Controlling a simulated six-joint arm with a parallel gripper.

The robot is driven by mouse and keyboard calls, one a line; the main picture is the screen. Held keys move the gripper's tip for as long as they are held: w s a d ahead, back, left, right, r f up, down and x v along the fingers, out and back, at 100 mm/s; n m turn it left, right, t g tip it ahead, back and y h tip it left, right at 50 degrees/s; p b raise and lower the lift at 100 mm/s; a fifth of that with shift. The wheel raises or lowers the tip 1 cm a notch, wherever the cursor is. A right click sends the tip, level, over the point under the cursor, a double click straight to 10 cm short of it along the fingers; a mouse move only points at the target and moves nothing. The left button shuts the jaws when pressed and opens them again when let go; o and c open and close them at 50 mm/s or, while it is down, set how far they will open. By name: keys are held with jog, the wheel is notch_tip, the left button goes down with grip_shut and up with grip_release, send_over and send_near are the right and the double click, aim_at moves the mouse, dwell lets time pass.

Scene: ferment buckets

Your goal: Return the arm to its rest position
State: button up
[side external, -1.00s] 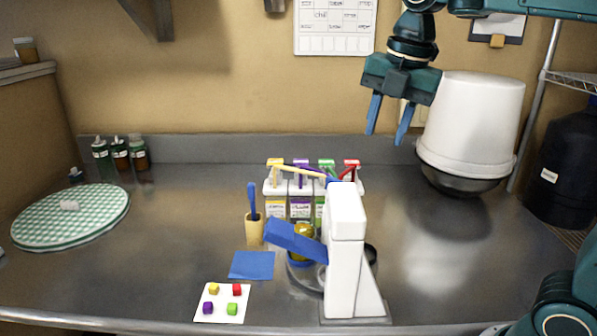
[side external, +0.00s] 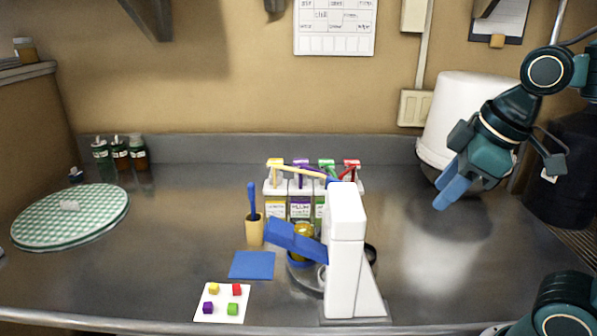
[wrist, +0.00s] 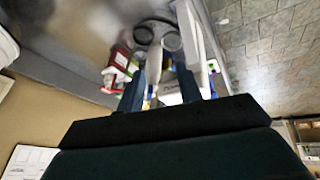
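My gripper (side external: 455,190) is at the right in the side view, in front of the white bucket and above the counter. Its blue fingers point down and left, nearly overlapping from this side. In the wrist view the two fingers (wrist: 160,80) stand apart with no held object visible between them. My gripper is well clear of the white stand machine (side external: 345,250) and the dispensers. The machine also shows beyond the fingers in the wrist view (wrist: 190,35).
Dispensers with coloured levers (side external: 300,190) stand behind the machine. The large white bucket (side external: 450,110) is behind my gripper, with a dark container (side external: 555,190) at right. A card with coloured cubes (side external: 222,303) and a blue square (side external: 252,265) lie in front. The right counter is clear.

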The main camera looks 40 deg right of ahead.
jog(key=s+f+m, duration=0.1)
jog(key=m, duration=0.1)
jog(key=s+f+m, duration=0.2)
jog(key=shift+m+t, duration=0.4)
jog(key=shift+o, duration=0.3)
jog(key=o, duration=0.7)
jog(key=shift+w+r, duration=0.1)
jog(key=o, duration=0.4)
jog(key=shift+w+r, duration=0.2)
jog(key=shift+r, duration=0.05)
jog(key=shift+o, duration=1.4)
jog(key=w+r+m+g, duration=0.1)
jog(key=w+r+m, duration=0.1)
jog(key=w+r, duration=0.4)
jog(key=shift+a, duration=0.3)
jog(key=w+a+r+m+g, duration=0.2)
jog(key=w+r+m, duration=0.1)
jog(key=w, duration=0.8)
jog(key=w+a+r+m+g, duration=0.2)
jog(key=w+r+m, duration=0.2)
jog(key=w, duration=0.7)
jog(key=shift+w+a+g, duration=0.25)
jog(key=shift+w+g, duration=0.05)
jog(key=shift+w, duration=0.05)
